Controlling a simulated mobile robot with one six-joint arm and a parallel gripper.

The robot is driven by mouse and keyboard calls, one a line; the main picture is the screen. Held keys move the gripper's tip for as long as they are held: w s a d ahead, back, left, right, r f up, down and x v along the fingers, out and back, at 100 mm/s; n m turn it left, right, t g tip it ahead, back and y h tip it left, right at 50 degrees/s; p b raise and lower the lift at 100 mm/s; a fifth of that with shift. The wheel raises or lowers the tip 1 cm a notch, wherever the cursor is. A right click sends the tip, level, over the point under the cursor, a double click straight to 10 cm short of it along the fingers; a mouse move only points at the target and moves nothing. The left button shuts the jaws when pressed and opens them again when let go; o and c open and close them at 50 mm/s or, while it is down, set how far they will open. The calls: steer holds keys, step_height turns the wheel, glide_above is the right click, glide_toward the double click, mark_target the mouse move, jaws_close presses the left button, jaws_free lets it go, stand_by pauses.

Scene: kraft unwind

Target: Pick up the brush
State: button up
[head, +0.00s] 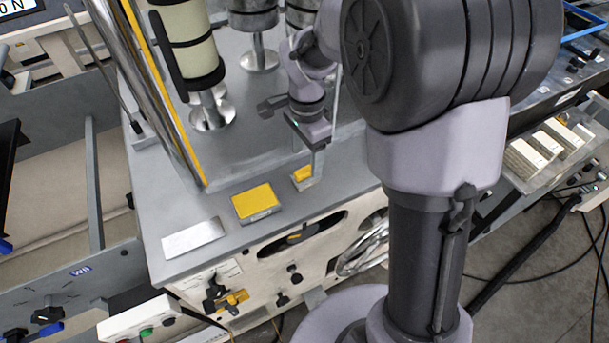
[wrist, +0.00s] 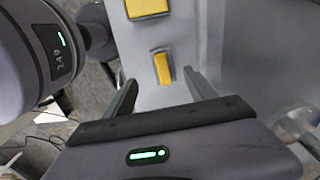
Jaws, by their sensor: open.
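A small yellow block (head: 302,173) lies on the grey machine top, by its front edge; it may be the brush, but I make out no bristles or handle. In the wrist view the small yellow block (wrist: 162,68) shows between my fingers. My gripper (head: 313,163) is open and empty above or around it; I cannot tell the exact height. In the wrist view the two fingers of my gripper (wrist: 161,76) stand apart on either side of the block. My arm and gripper hide part of the area behind it.
A larger yellow-topped block (head: 254,202) lies to the left, and a pale metal plate (head: 194,239) beyond it. Wrapped rollers (head: 187,42) stand behind on metal posts. A slanted chrome bar (head: 150,95) rises at left. The front panel (head: 290,272) carries knobs.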

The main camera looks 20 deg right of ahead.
mark_target(306, 169)
step_height(306, 169, down, 2)
steer(key=f+b, duration=0.1)
steer(key=f, duration=0.2)
steer(key=f+b, duration=0.1)
steer(key=f, duration=0.1)
steer(key=shift+w+b, duration=0.35)
steer(key=shift+r, duration=0.1)
steer(key=shift+c, duration=0.3)
jaws_close()
